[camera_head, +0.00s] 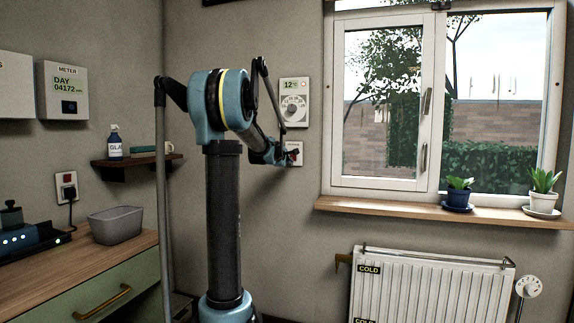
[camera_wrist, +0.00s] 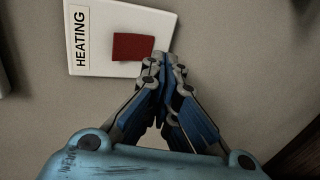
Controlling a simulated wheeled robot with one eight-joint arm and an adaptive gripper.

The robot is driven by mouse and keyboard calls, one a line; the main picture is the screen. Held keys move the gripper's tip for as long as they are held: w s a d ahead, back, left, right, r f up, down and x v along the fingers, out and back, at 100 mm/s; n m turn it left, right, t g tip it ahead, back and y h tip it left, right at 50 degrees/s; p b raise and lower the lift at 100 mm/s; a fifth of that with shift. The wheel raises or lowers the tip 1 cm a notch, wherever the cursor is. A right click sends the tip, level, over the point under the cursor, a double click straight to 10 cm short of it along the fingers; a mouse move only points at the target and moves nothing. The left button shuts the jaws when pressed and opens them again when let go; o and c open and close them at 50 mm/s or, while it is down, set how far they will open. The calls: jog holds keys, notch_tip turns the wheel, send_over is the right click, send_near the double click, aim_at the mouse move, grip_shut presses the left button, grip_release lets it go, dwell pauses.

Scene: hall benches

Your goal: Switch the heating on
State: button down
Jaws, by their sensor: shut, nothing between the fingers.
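The heating switch (camera_wrist: 132,46) is a red rocker on a white wall plate (camera_wrist: 102,62) labelled HEATING in the wrist view. In the head view the plate (camera_head: 297,160) is small and partly hidden behind my gripper (camera_head: 285,156). My gripper also shows in the wrist view (camera_wrist: 164,62), shut and empty, its fingertips over the plate's edge just beside the red rocker. I cannot tell if they touch it. The radiator (camera_head: 425,292) carries COLD labels. The thermostat (camera_head: 295,112) above the switch reads 12 and has a round dial.
A window with a wooden sill (camera_head: 420,211) and two potted plants is at the right. At the left are a counter (camera_head: 95,262) with a grey tub (camera_head: 115,225), a small shelf (camera_head: 128,163) with a bottle, and a meter (camera_head: 64,90).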

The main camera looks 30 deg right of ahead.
jog(key=s+a, duration=0.7)
jog(key=a, duration=0.1)
jog(key=shift+s+a+f, duration=0.25)
jog(key=shift+a, duration=0.1)
dwell(0.4)
jog(key=s+a+f+m+g+y, duration=0.2)
jog(key=s+a+f+y, duration=0.1)
jog(key=s+a+f, duration=0.8)
jog(key=s+a+f+m+g+y, duration=0.2)
jog(key=s+a+f, duration=0.9)
jog(key=a, duration=0.6)
jog(key=s+a+f+m+g+y, duration=0.3)
jog(key=s+a+f+y, duration=0.3)
jog(key=s+a+f, duration=0.6)
jog(key=shift+s+a+m, duration=0.4)
jog(key=shift+a, duration=0.75)
